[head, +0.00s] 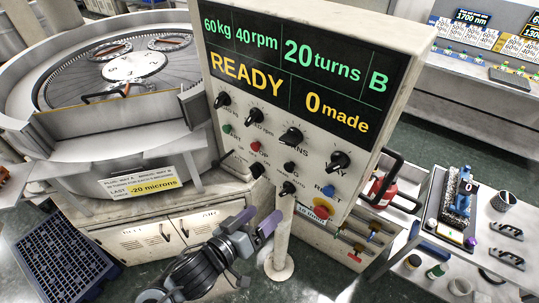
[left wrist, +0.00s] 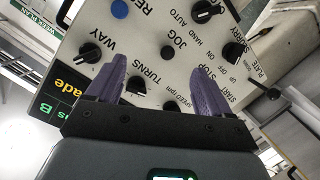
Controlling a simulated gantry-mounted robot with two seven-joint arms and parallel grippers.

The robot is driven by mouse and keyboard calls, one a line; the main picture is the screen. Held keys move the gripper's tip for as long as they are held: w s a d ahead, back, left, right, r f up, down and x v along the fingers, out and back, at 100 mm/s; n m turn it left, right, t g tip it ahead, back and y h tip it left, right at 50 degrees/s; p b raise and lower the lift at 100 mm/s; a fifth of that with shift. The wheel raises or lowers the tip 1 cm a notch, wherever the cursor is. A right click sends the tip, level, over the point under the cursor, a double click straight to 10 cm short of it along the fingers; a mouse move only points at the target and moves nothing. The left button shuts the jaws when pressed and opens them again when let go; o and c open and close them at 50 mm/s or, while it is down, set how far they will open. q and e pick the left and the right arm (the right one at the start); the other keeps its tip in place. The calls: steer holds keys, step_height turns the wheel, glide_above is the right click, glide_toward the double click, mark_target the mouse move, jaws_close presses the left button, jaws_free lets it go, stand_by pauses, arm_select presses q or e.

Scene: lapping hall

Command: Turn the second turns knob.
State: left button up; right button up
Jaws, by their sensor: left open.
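The turns knob (head: 291,136) is a black pointer knob on the light control panel, between the rpm knob and the WAY knob. In the left wrist view the panel is upside down, and the turns knob (left wrist: 136,86) shows between the two fingers, close to the left one in the picture. My left gripper (head: 263,214) is open and empty, with purple fingers, below the panel in the head view. It also shows in the left wrist view (left wrist: 158,68). It appears apart from the knob. The display (head: 300,65) reads 20 turns, READY and 0 made. My right gripper is out of view.
Neighbouring controls are the WAY knob (head: 340,161), the rpm knob (head: 255,115), a blue button (head: 328,190) and a red stop button (head: 321,212). A pale post (head: 283,240) stands under the panel. The round lapping machine (head: 30,90) is at left.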

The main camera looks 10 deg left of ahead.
arm_select(q)
steer(key=w+r+m+b, duration=0.2)
steer(key=w+r, duration=0.1)
steer(key=w, duration=0.1)
steer(key=m+t+h+b, duration=0.2)
glide_toward(291, 139)
steer(key=f+p+x, duration=0.1)
steer(key=x, duration=0.7)
steer(key=shift+w+f+n+y, duration=0.15)
steer(key=shift+f+n+y, duration=0.15)
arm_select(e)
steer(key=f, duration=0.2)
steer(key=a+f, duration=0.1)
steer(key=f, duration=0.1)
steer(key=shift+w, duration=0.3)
arm_select(q)
steer(key=shift+a, duration=0.1)
steer(key=c, duration=1)
steer(key=shift+c, duration=0.2)
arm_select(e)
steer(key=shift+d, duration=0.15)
